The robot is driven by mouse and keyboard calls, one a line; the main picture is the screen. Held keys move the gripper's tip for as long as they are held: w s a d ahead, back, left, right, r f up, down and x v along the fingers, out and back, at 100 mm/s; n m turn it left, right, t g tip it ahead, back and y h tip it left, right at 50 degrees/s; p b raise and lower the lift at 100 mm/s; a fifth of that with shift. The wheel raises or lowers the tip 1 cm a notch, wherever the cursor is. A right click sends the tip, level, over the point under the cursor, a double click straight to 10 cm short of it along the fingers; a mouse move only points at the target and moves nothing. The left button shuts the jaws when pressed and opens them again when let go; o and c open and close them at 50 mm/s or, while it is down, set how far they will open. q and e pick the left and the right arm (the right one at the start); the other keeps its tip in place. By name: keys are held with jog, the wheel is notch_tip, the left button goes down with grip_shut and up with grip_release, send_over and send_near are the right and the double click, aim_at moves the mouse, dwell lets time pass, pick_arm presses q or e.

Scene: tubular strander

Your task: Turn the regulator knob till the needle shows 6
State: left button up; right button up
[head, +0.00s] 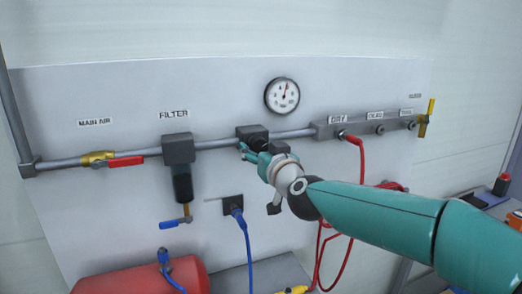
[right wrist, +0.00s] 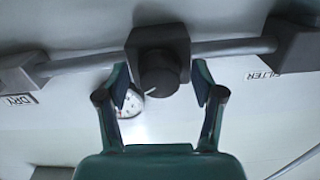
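The regulator (head: 252,133) is a dark block in the pipe below the gauge, partly hidden by my right gripper (head: 252,153). In the right wrist view the regulator block (right wrist: 158,36) carries a round black knob (right wrist: 159,72) with a pale mark. My right gripper (right wrist: 160,88) is open, one finger on each side of the knob, with gaps visible beside it. My left gripper is not in view.
The filter (head: 178,150) hangs left of the regulator, and a main air valve with a red lever (head: 125,162) is further left. A manifold (head: 355,126) with a red hose (head: 360,150) is on the right. A blue cable (head: 245,240) and red tank (head: 140,278) are below.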

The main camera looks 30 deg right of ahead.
jog(key=shift+s, duration=0.1)
jog(key=v, duration=1.1)
jog(key=shift+s+a, duration=0.2)
jog(key=shift+s, duration=0.2)
jog(key=shift+f, duration=0.1)
dwell(2.8)
jog(key=s+r+p, duration=0.1)
jog(key=s+p, duration=0.3)
jog(key=s, duration=0.2)
jog(key=shift+n+y, duration=0.3)
jog(key=w+d, duration=0.1)
jog(key=w, duration=0.4)
jog(key=w+d, duration=0.1)
jog(key=w, duration=1.1)
jog(key=shift+d+f, duration=0.15)
jog(key=shift+d, duration=0.25)
